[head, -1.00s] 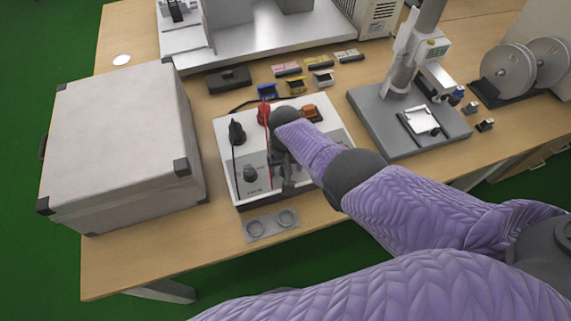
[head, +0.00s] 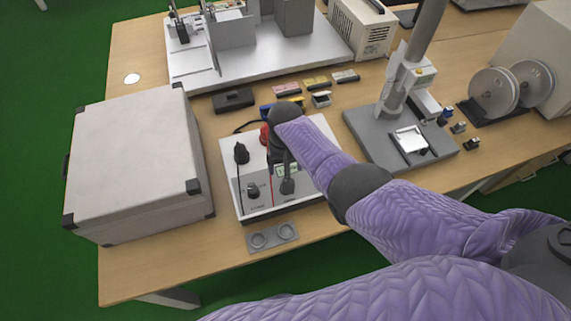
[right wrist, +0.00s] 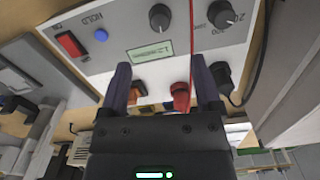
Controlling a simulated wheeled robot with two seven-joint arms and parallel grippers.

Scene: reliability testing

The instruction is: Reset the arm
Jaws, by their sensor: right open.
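My right arm, in a purple sleeve, reaches in from the lower right of the head view over the white instrument box (head: 245,203). Its dark wrist hides part of the box top, and my right gripper is mostly hidden beneath it. In the right wrist view the right gripper (right wrist: 162,80) is open, its two dark fingers apart over the instrument panel. A red plug (right wrist: 181,93) shows between the fingers, nearer the right one; I cannot tell whether they touch. An orange part (right wrist: 139,89) shows beside the left finger. My left gripper is out of view.
A large grey case (head: 135,165) stands left of the instrument. A stand with a grey base (head: 372,137) and reels (head: 494,94) are on the right. A small two-ring plate (head: 272,236) lies at the table's front edge. Small coloured blocks lie behind the instrument.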

